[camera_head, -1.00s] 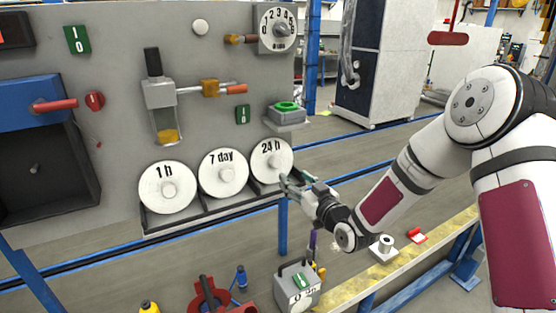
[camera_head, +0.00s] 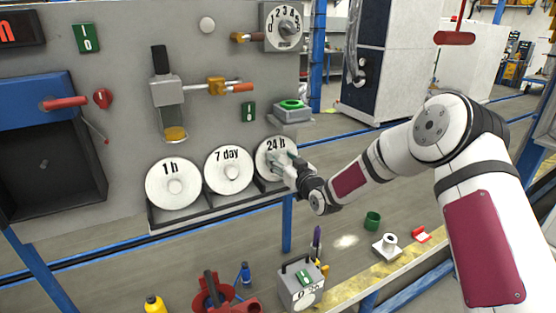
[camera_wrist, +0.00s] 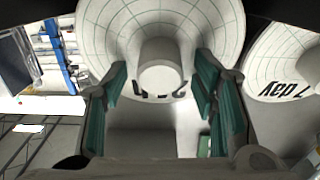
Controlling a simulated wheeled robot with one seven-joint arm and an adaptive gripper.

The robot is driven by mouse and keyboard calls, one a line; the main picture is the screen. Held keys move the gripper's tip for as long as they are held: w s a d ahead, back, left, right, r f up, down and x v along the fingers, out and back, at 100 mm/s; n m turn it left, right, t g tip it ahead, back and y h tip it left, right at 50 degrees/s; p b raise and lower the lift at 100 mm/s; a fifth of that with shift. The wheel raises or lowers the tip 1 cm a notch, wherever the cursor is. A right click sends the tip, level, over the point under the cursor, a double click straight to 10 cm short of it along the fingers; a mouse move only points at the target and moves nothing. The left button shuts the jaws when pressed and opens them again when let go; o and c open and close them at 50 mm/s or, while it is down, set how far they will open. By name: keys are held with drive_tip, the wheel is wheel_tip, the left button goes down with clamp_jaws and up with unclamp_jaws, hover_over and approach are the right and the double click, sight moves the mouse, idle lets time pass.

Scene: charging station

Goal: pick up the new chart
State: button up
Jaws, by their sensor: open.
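Three white round charts stand in a row on a dark rack: the 1 h chart (camera_head: 160,190), the 7 day chart (camera_head: 220,160) and the 24 h chart (camera_head: 267,150). Which one is meant by the new chart is not marked. My gripper (camera_head: 285,166) is in front of the 24 h chart and hides its lower right part. In the wrist view the 24 h chart (camera_wrist: 105,20) faces me, with its lettering upside down and its round hub (camera_wrist: 162,65) between my fingers. The fingers are open with teal pads on both sides of the hub, apart from it.
The rack (camera_head: 212,208) has a low front lip. The panel (camera_head: 110,140) behind carries levers, a dial (camera_head: 284,27) and a green button (camera_head: 291,104).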

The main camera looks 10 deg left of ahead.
clamp_jaws()
idle(0.3)
drive_tip(key=shift+s+a+r, duration=0.15)
drive_tip(key=shift+s+r, duration=0.2)
drive_tip(key=shift+r, duration=0.05)
drive_tip(key=s+a+r+p, duration=0.2)
drive_tip(key=s+r+p, duration=0.1)
drive_tip(key=s+r, duration=0.9)
drive_tip(key=shift+s+a+r, duration=0.15)
drive_tip(key=shift+s+a, duration=0.25)
drive_tip(key=shift+s, duration=0.8)
